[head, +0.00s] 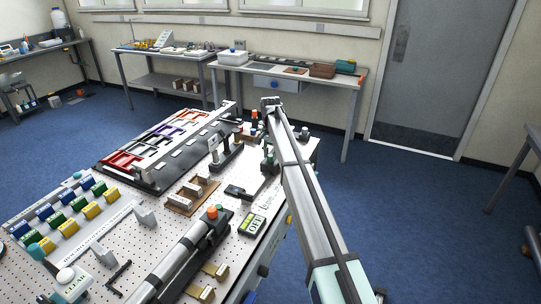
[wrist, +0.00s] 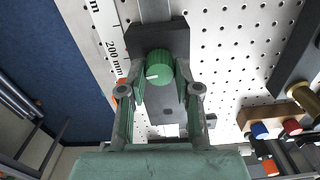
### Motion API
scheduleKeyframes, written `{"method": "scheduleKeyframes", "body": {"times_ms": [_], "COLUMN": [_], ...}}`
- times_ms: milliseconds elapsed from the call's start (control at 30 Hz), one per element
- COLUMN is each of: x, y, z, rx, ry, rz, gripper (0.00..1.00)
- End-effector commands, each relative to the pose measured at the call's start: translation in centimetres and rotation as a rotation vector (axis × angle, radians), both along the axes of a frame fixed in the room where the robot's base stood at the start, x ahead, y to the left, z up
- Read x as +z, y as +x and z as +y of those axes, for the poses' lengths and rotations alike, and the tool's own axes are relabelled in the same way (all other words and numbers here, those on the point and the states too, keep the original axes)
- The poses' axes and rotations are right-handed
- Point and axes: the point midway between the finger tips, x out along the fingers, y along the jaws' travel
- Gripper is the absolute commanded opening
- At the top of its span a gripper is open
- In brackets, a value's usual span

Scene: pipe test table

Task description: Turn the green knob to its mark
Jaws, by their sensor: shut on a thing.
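The green knob (wrist: 160,62) sits on a dark plate (wrist: 172,35) in the wrist view. It has a white line on its face, pointing to the lower left. My gripper (wrist: 160,84) has one finger on each side of the knob and is shut on it. I cannot make out the knob's mark; the fingers cover part of the plate. In the head view my arm reaches to the far right end of the pegboard table, and I cannot make out the knob there.
A ruler strip (wrist: 108,35) runs left of the plate. Blue (wrist: 260,130), red (wrist: 292,126) and orange (wrist: 270,167) caps stand at the lower right, near a brass-ended dark cylinder (wrist: 297,90). The pegboard (wrist: 225,45) right of the plate is bare.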

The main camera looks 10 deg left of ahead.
Motion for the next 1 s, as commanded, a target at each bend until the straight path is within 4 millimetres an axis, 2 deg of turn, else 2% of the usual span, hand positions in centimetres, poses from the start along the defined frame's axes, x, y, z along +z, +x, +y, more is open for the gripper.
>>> {"method": "scheduleKeyframes", "body": {"times_ms": [1000], "x": [-0.27], "y": [-0.06], "z": [0.03], "rx": [0.921], "ry": [0.000], "rz": [0.003], "gripper": [0.00]}}
